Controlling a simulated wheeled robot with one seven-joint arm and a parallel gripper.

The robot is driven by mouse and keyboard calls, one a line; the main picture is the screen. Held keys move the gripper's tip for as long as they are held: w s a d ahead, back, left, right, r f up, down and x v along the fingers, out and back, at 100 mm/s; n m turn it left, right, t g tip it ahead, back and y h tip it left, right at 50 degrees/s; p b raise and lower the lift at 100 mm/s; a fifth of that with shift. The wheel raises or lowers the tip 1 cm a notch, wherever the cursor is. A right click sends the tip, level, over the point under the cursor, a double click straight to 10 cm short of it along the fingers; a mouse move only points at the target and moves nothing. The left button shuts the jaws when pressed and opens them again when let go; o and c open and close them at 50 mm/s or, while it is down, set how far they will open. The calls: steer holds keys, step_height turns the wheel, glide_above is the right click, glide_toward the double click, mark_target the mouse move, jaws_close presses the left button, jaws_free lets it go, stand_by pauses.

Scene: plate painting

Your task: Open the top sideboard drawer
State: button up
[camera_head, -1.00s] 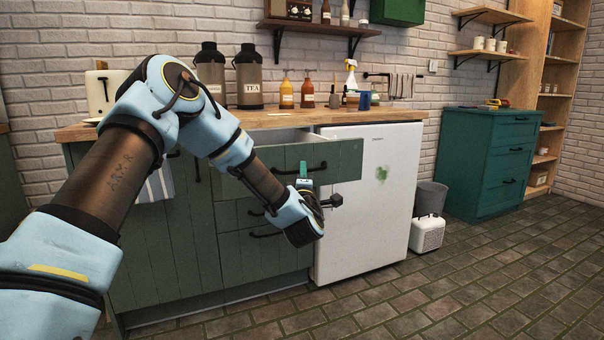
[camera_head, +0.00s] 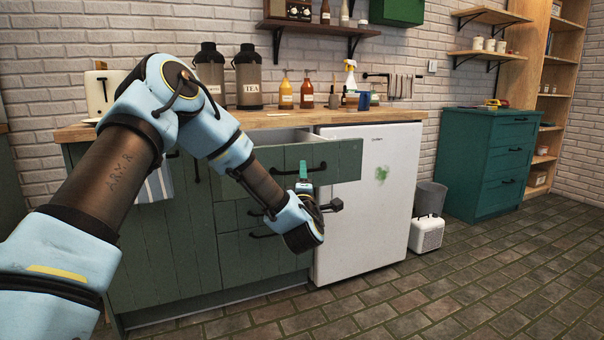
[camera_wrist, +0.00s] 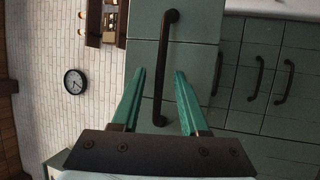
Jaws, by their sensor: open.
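The dark green sideboard (camera_head: 160,245) stands under a wooden worktop. Its top drawer (camera_head: 340,163) is pulled out, and part of the pale inside shows behind the front. The drawer's black bar handle (camera_head: 313,168) is on that front; in the wrist view the handle (camera_wrist: 168,60) runs up the picture between the two fingers. My gripper (camera_head: 304,172) is at the drawer front, close to the handle. In the wrist view its teal fingers (camera_wrist: 160,75) are apart, with nothing clamped. I cannot tell whether they touch the handle.
A white fridge (camera_head: 370,215) stands right beside the open drawer. More closed drawers (camera_head: 255,260) lie below it. Flasks and bottles stand on the worktop (camera_head: 270,121). A teal cabinet (camera_head: 485,165), a bin and a small white heater (camera_head: 427,234) are further right. The tiled floor in front is clear.

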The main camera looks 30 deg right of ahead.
steer(key=v, duration=0.9)
steer(key=w+a+f+m+g+y, duration=0.2)
steer(key=a+f+m+g, duration=0.15)
steer(key=a, duration=0.35)
steer(key=w+a+f+m+g+y, duration=0.1)
steer(key=w+a+f+m+g, duration=0.1)
steer(key=a+m+g, duration=0.3)
steer(key=w+a+f+m+g+y, duration=0.1)
steer(key=w+a+f+m+y, duration=0.1)
steer(key=a, duration=0.6)
steer(key=s+a+m+g+y, duration=0.1)
steer(key=s+a+g+y, duration=0.1)
steer(key=s+a, duration=0.45)
steer(key=s+a+g+y, duration=0.1)
steer(key=s+a+g, duration=0.2)
steer(key=a, duration=0.6)
steer(key=s+a+m+g+y, duration=0.1)
steer(key=s+a+g+y, duration=0.1)
steer(key=s+a, duration=0.45)
step_height(320, 180, up, 24)
steer(key=w+a+p, duration=0.1)
steer(key=p, duration=2.3)
steer(key=shift+w+a+r, duration=0.2)
steer(key=shift+w+a, duration=0.05)
steer(key=shift+a, duration=0.05)
